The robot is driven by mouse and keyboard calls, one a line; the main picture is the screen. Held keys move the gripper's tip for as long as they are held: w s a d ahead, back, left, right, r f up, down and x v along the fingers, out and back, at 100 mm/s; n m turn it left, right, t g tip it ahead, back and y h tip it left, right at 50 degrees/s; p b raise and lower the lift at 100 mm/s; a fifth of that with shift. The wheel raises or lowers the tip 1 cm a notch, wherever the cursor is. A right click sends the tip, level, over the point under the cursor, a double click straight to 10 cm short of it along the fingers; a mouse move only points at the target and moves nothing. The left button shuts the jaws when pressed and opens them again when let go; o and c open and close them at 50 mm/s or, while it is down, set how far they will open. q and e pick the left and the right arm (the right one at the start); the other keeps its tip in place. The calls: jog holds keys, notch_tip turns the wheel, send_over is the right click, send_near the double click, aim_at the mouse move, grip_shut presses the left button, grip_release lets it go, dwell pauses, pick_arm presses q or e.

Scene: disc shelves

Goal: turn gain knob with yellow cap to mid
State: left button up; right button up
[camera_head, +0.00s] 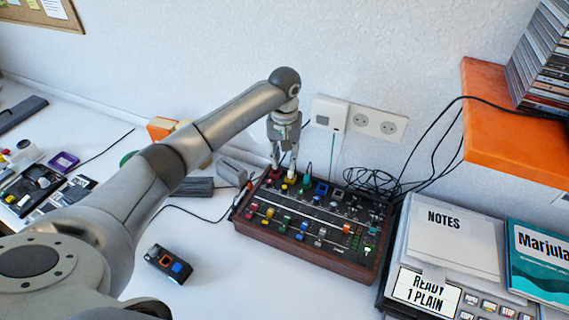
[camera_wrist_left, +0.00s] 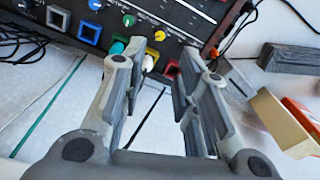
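The dark mixer (camera_head: 313,262) with wooden sides stands on the white desk. Its knob with the yellow cap (camera_wrist_left: 160,35) is near the panel's back edge, in front of a white plug (camera_wrist_left: 150,61). It appears small in the head view (camera_head: 285,187). My left gripper (camera_head: 284,164) points down over the mixer's back left corner. In the left wrist view the left gripper (camera_wrist_left: 160,62) has its fingers spread, with nothing gripped. The knob shows beyond the gap between them. Contact with the plugs cannot be told. My right gripper is out of view.
A teal plug (camera_wrist_left: 117,46) and a blue socket (camera_wrist_left: 90,32) sit close to the fingers. Wall sockets (camera_head: 378,123) are behind. An orange shelf (camera_head: 510,115) overhangs at right. A small black device (camera_head: 168,263) lies at front left, with clear desk around it.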

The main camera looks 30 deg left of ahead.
aim_at(284, 187)
pick_arm(q)
notch_tip(284, 187, down, 12)
jog(key=m+b, duration=0.5)
jog(key=m, duration=1.5)
jog(key=shift+r, duration=0.1)
